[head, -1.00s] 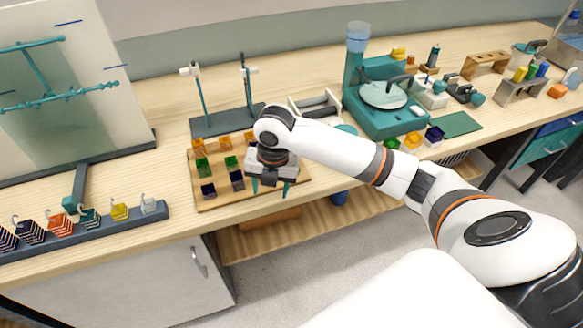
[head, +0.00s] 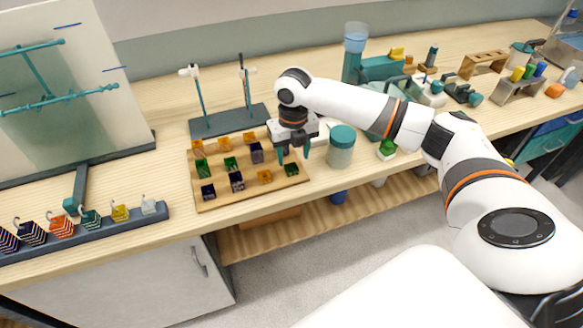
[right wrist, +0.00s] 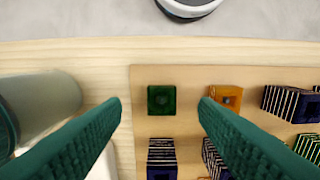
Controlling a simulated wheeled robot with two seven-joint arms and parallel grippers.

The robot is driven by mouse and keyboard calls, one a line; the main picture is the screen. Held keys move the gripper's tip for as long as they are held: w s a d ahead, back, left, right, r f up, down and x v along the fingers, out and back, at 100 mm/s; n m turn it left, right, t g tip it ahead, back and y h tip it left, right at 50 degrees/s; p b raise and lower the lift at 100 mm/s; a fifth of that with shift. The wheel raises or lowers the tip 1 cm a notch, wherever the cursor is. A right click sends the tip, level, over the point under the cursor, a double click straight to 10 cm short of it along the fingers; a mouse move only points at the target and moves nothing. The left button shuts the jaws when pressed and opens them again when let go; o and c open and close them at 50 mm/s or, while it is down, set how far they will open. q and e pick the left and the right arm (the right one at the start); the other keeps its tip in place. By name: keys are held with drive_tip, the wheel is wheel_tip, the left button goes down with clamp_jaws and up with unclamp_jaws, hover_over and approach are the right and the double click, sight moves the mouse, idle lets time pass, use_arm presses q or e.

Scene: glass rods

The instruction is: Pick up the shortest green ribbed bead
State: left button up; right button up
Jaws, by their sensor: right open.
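Green beads stand on a wooden board (head: 220,203) among other square beads. One low green bead (head: 291,170) is at the board's front right corner and looks shorter than the green beads (head: 201,168) and (head: 231,164) farther left. My right gripper (head: 293,153) is open and empty, just behind the low green bead in the head view. In the right wrist view, that bead (right wrist: 161,99) shows from above between the two fingertips (right wrist: 160,105), touching neither; its ribs cannot be made out there. My left gripper is not in view.
An orange bead (right wrist: 225,97) stands close beside the low green one, near one fingertip. Dark purple beads (right wrist: 162,158) stand in the row behind. A teal-lidded jar (head: 341,148) stands right of the board. A two-post stand (head: 228,122) is behind it.

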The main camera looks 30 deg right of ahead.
sight(292, 167)
drive_tip(key=f, duration=0.3)
drive_tip(key=f+p, duration=0.1)
drive_tip(key=shift+w+f, duration=0.4)
drive_tip(key=c, duration=1.1)
